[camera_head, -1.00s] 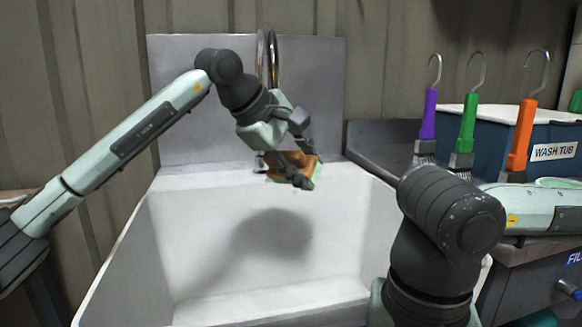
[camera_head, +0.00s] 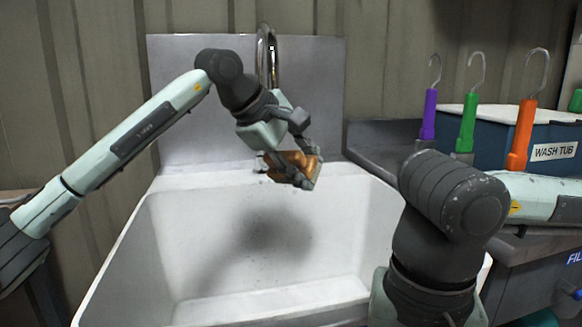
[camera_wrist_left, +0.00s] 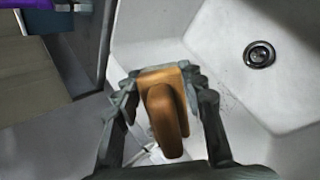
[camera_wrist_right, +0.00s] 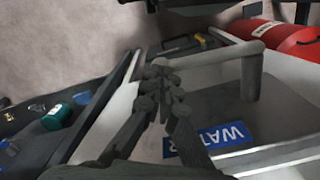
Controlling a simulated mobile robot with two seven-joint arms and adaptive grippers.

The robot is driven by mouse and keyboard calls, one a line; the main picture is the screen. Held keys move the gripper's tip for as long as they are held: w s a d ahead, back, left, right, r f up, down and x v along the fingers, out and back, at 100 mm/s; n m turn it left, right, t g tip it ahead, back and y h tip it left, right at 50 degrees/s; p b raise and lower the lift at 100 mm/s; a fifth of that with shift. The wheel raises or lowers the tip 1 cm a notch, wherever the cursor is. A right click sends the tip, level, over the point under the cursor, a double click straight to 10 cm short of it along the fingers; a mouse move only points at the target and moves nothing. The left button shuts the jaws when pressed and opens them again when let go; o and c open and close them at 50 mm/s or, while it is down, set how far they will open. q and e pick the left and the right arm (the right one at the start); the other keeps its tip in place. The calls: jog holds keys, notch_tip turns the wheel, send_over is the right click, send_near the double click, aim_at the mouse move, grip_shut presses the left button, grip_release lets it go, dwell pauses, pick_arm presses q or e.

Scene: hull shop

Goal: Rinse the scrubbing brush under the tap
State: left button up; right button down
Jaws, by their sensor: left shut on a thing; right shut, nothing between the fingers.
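My left gripper (camera_head: 290,155) is shut on the brown scrubbing brush (camera_head: 300,168) and holds it tilted over the back of the white sink. The left wrist view shows the brush's rounded brown grip (camera_wrist_left: 167,120) between the fingers; its bristles are not clear. The chrome tap (camera_head: 268,55) curves up behind the gripper, and its outlet is hidden by my left arm. I cannot tell whether water runs. The white sink (camera_head: 170,240) shows its drain (camera_wrist_left: 259,54) in the left wrist view. My right gripper (camera_wrist_right: 165,90) is shut and empty; the head view does not show its fingers.
The right wrist view shows a blue water label (camera_wrist_right: 210,143) and a red cylinder (camera_wrist_right: 295,45). The sink basin is clear.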

jog(key=shift+r, duration=3.1)
jog(key=shift+r, duration=0.1)
notch_tip(320, 180, up, 12)
pick_arm(q)
jog(key=shift+s, duration=0.1)
